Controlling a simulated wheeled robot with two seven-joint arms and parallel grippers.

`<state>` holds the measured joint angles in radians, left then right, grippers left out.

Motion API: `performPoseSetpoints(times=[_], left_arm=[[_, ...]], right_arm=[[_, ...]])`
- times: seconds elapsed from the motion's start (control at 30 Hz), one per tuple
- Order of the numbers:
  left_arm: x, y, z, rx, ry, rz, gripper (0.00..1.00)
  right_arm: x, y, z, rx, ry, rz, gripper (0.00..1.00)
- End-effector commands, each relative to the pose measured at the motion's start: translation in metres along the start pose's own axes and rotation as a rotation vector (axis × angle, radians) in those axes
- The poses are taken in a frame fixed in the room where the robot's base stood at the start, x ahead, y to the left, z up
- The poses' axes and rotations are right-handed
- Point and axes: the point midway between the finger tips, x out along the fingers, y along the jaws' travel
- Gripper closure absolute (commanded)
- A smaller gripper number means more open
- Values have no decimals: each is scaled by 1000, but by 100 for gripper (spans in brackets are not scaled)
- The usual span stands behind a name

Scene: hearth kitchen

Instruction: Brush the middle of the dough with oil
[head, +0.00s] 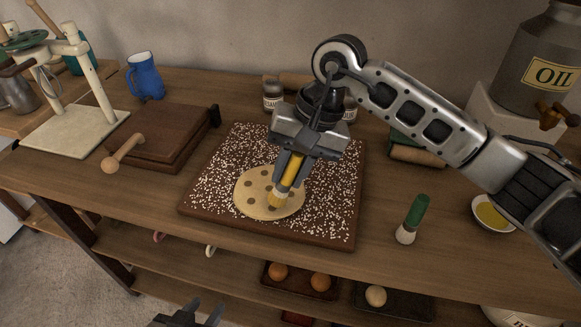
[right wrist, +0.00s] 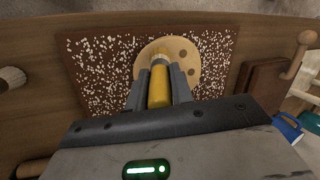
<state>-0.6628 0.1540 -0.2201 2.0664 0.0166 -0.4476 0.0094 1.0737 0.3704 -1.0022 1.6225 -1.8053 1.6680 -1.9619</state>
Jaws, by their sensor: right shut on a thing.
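The dough (head: 250,205) is a flat, pale round with brown spots on a brown board (head: 215,215) sprinkled with white flecks. My right gripper (head: 290,172) is shut on a brush (head: 291,172) with a yellow handle. The brush points down, its pale bristles over the middle of the dough; I cannot tell whether they touch. In the right wrist view the brush (right wrist: 159,88) sits between the fingers, its tip over the dough (right wrist: 183,47). A white bowl (head: 480,224) of yellow oil stands at the right. My left gripper (head: 205,312) is empty and open at the bottom edge.
A wooden press box (head: 165,135) with a handle and a blue jug (head: 146,76) are at the left. Jars (head: 272,95) stand behind the board. A large oil urn (head: 540,60) is at the back right.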

Motion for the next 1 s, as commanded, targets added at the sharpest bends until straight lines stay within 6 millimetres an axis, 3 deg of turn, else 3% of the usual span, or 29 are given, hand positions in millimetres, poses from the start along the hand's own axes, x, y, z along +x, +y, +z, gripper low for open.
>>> performPoseSetpoints(times=[1.0], left_arm=[[12,-1,17,-2,-3,-1,64]], right_arm=[[15,5,-2,0,1,0,100]])
